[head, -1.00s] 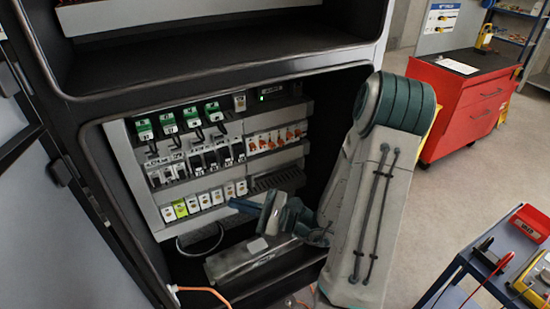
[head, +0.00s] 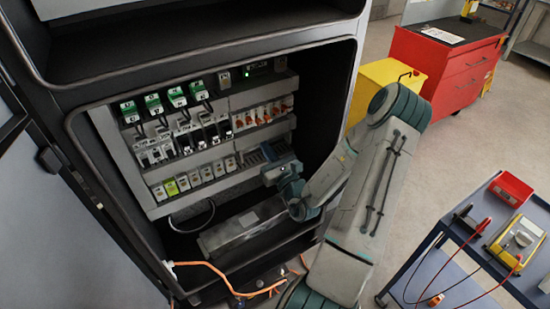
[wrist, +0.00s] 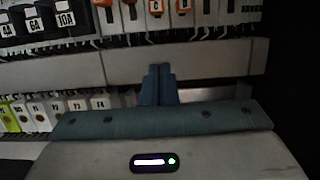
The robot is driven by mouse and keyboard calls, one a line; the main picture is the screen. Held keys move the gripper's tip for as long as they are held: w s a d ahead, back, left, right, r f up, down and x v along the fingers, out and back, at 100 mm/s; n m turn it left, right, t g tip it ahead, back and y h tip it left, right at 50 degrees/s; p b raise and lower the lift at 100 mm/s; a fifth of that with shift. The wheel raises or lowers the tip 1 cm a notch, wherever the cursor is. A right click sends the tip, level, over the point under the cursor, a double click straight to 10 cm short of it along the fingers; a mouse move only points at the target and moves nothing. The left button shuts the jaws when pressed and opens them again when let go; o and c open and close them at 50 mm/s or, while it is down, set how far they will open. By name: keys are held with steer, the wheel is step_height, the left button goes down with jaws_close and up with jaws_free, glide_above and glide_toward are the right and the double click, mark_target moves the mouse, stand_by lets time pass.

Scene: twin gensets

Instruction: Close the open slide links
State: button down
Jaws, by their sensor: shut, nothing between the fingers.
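The slide links (head: 262,114) are a row of white blocks with orange sliders, in the right middle of the cabinet's panel in the head view. In the wrist view their lower parts (wrist: 155,8) show along the top edge. The orange sliders seem to sit at differing heights; which are open I cannot tell. My gripper (wrist: 158,72) is shut and empty, its blue fingers together below the slide links and apart from them, in front of a grey duct. In the head view my gripper (head: 272,172) is near the panel's lower right, its fingertips hard to see.
Green-topped modules (head: 153,103), black breakers (head: 209,130) and small white and yellow terminals (head: 183,182) fill the panel's left. The cabinet's right wall (head: 338,100) stands close beside my arm. A grey box (head: 240,225) and an orange cable (head: 208,265) lie low in front.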

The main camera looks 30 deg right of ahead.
mark_target(260, 124)
steer(key=shift+x, duration=1.1)
step_height(260, 124, up, 4)
steer(key=shift+f+p, duration=0.2)
steer(key=shift+p, duration=0.7)
steer(key=shift+r, duration=0.2)
steer(key=shift+r+p, duration=1.25)
